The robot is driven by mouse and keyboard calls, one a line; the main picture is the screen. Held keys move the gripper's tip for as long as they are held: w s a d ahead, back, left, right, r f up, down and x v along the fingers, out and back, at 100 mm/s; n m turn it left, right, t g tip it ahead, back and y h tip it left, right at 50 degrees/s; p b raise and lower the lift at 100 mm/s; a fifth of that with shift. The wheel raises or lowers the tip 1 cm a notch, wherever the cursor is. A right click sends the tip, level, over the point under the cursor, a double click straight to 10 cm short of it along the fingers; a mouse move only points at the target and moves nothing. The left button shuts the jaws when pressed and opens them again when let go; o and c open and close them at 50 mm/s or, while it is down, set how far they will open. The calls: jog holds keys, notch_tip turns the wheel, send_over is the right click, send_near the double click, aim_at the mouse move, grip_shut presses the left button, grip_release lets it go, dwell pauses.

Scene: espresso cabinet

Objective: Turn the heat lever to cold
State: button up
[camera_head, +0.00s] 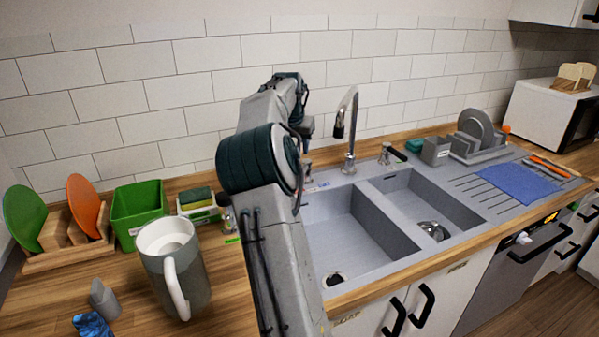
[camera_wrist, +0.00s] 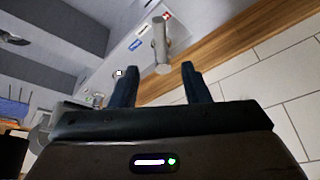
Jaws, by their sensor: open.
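The heat lever (camera_wrist: 161,45) is a short grey metal cylinder in the wrist view. A blue label (camera_wrist: 138,44) and a small red label (camera_wrist: 168,17) lie on the sink deck beside it. My gripper (camera_wrist: 158,76) is open and empty. Its two dark fingers point toward the lever, which shows in the gap between them, just beyond the tips; I see no clear contact. In the head view, only a small part of the lever (camera_head: 307,171) seems to show left of the faucet. My own arm hides most of that area and the gripper there.
The tall faucet (camera_head: 350,130) stands close to the right of my arm, with a black-handled lever (camera_head: 390,153) farther right. The double sink (camera_head: 345,238) is in front. A large pitcher (camera_head: 190,250) and a green bin (camera_head: 137,205) stand to the left. The tiled wall (camera_head: 180,85) is behind.

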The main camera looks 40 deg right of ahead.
jog(key=p+x, duration=0.1)
jog(key=x, duration=1.2)
jog(key=shift+a, duration=0.15)
jog(key=shift+c, duration=0.3)
grip_shut()
